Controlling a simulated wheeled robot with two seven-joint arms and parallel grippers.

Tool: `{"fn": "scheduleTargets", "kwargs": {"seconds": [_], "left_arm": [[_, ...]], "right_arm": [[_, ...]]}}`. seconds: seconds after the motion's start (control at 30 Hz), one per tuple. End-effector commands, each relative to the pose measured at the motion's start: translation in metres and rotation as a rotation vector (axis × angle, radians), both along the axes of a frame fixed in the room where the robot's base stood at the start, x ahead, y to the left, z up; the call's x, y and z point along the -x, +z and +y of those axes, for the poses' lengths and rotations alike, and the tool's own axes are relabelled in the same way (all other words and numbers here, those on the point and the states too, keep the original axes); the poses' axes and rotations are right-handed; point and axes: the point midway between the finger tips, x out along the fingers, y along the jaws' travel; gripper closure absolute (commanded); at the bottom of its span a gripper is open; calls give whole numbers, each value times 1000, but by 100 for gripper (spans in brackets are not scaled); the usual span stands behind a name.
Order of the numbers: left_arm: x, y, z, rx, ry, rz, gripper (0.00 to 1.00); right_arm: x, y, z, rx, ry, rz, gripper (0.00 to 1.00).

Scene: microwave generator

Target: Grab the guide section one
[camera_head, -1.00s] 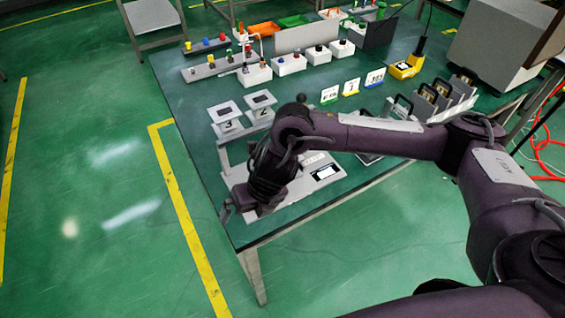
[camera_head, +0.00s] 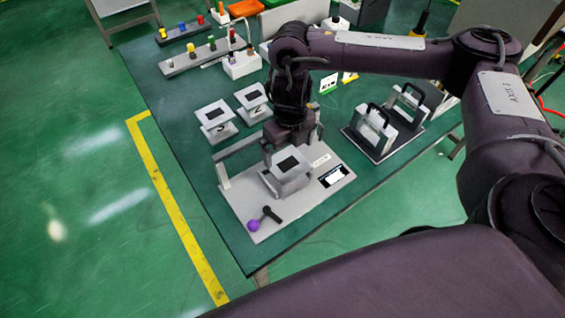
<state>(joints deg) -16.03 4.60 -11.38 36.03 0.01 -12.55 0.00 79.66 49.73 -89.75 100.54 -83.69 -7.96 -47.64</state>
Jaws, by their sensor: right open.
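A grey-white flanged guide section (camera_head: 288,178) with a dark rectangular opening on top stands on the pale base plate (camera_head: 240,212). Its number cannot be seen, so I cannot tell if it is section one. Two similar sections stand on the green table to the left, one marked 3 (camera_head: 218,130) and one that seems marked 2 (camera_head: 254,112). My right gripper (camera_head: 281,152) points down just behind and above the section on the plate. It is open, its fingers are partly hidden, and contact cannot be told. My left gripper is not in view.
A grey bar frame (camera_head: 240,149) stands at the plate's left. Handled units on a black tray (camera_head: 382,150) stand further right. Button boxes stand behind.

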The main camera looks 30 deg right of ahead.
Motion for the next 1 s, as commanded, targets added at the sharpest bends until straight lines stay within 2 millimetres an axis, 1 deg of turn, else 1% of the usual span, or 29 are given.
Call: {"fn": "scheduleTargets", "kwargs": {"seconds": [0.03,0.2,0.3,0.47,0.6,0.73,0.87,1.0], "left_arm": [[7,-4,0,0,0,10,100],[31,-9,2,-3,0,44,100],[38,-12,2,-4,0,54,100],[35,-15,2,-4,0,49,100],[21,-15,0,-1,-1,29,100],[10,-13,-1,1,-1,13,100],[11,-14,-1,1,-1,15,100],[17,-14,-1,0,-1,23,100]], "right_arm": [[2,-9,0,-1,0,5,0],[1,-23,1,-2,-1,3,0],[2,-34,3,-1,-1,5,0],[3,-56,5,-1,-1,4,0],[2,-68,4,-1,0,2,0],[1,-69,4,-1,0,-1,0],[1,-69,4,-1,0,-1,0],[1,-69,4,-1,0,-1,18]]}}
